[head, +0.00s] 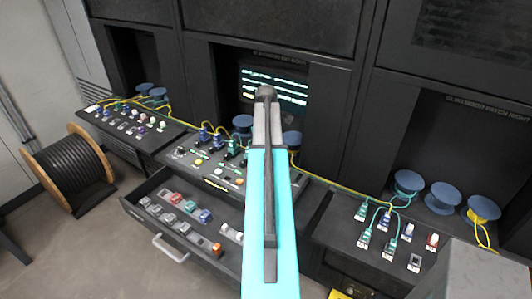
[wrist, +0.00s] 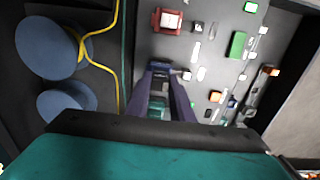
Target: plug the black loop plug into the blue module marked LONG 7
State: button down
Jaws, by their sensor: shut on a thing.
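My gripper (wrist: 166,74) shows in the wrist view with its two purple-grey fingers close together over the middle console. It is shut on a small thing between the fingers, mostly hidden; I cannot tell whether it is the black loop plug. In the head view my cyan arm hides the gripper. A blue module (head: 384,219) stands on the right console, and another blue module (head: 205,216) sits in the open drawer. Their markings are too small to read, so I cannot tell which is LONG 7.
The middle console (head: 222,185) carries upright blue and green plugs and lit buttons. The open drawer (head: 176,251) below it juts forward. Blue spools (head: 445,195) with yellow fibre stand on the right. A black cable reel (head: 68,165) stands on the floor at left.

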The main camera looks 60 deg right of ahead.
jog(key=shift+f, duration=0.35)
jog(key=c, duration=1.5)
grip_release()
jog(key=shift+o, duration=0.2)
jog(key=shift+r, duration=0.15)
notch_tip(320, 180, up, 14)
jog(key=b, duration=0.4)
jog(key=shift+f+b, duration=0.25)
jog(key=shift+b, duration=0.15)
jog(key=shift+w+f, duration=0.1)
